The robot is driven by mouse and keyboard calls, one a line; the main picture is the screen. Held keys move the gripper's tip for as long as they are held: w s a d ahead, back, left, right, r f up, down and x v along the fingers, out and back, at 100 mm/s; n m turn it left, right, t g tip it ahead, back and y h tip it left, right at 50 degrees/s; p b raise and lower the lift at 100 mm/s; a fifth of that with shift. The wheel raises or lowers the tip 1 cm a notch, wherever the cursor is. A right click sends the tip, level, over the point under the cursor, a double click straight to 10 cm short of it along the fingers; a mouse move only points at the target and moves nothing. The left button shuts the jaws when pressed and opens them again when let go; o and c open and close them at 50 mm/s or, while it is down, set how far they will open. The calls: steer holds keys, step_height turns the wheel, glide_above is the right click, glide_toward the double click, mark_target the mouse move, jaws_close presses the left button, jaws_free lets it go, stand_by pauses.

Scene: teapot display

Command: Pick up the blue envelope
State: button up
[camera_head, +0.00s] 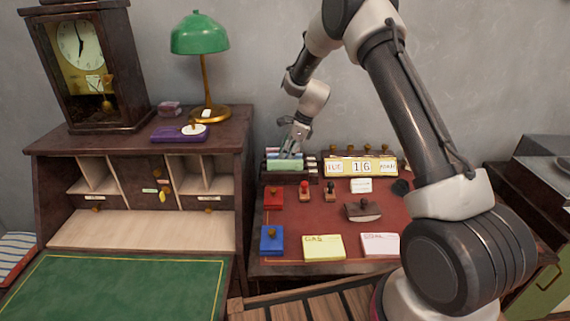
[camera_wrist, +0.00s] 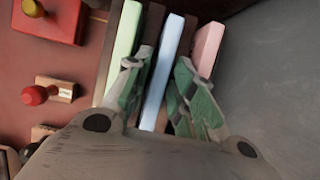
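The blue envelope (camera_wrist: 163,72) stands on edge in a dark slotted rack (camera_head: 290,178), between a green envelope (camera_wrist: 124,42) and a pink envelope (camera_wrist: 207,45). In the wrist view my gripper (camera_wrist: 163,72) is open, with one finger on each side of the blue envelope and gaps beside it. The left finger is near the green envelope, the right one near the pink. In the head view my gripper (camera_head: 291,150) points down at the rack, where the green envelope (camera_head: 284,165) is in front and mostly hides the others.
A calendar block (camera_head: 360,167) stands right of the rack. Stamps (camera_head: 304,187), a red box (camera_head: 273,198), a blue box (camera_head: 271,241) and note pads (camera_head: 323,248) lie on the red desk top. The wooden cabinet (camera_head: 247,140) rises close on the left, bearing a green lamp (camera_head: 200,35).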

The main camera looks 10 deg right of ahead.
steer(key=shift+f, duration=0.15)
jaws_close()
stand_by(0.4)
